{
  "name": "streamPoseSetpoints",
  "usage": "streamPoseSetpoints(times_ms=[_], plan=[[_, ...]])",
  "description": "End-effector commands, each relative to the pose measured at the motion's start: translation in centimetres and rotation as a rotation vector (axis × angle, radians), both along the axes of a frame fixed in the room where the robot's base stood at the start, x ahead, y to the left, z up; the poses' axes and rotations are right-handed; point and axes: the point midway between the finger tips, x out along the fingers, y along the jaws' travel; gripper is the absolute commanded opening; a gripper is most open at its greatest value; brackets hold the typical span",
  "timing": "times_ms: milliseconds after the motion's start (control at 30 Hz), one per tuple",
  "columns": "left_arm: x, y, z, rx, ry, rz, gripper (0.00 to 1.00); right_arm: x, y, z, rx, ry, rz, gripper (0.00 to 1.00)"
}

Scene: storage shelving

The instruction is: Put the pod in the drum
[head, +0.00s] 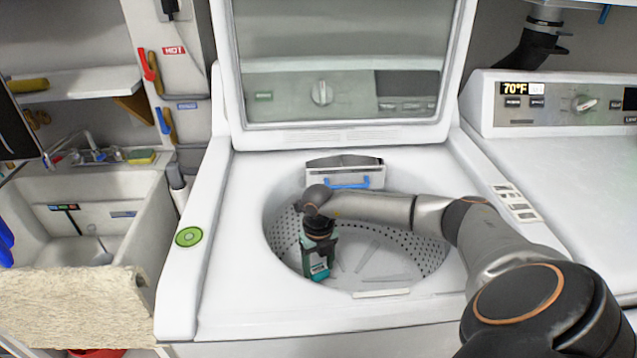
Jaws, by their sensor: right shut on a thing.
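The drum (400,262) is the round metal tub with a perforated wall in the open top-loading washer. My right arm reaches over the washer from the lower right, with its wrist bent down into the drum. My right gripper (318,240) points down inside the drum's left part and is shut on the pod (319,265), a small green and dark container with a pale label. The pod is upright; I cannot tell whether its bottom touches the drum floor. My left gripper is not in view.
The washer's lid (340,125) stands open behind the drum. A second white machine (570,160) stands at the right. A utility sink (85,225) with a towel (75,305) over its front is at the left. The drum's right part is clear.

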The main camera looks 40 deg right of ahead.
Motion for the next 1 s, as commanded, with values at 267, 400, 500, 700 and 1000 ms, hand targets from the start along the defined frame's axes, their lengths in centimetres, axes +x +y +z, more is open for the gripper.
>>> streamPoseSetpoints(times_ms=[267, 400, 500, 700, 1000], plan=[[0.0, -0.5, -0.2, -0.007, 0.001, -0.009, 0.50, 0.0, 0.0, -0.7, 0.000, 0.001, 0.000, 0.11], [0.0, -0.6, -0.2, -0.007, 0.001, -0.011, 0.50, 0.0, 0.0, -0.7, 0.000, 0.001, 0.000, 0.75], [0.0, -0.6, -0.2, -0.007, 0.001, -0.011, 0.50, 0.0, 0.0, -0.7, 0.000, 0.001, 0.000, 0.86], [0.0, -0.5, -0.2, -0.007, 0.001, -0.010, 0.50, 0.0, 0.0, -0.7, 0.000, 0.001, 0.000, 0.94], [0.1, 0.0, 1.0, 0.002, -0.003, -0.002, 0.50, 0.0, 0.0, 1.2, 0.000, -0.001, 0.000, 0.94]])
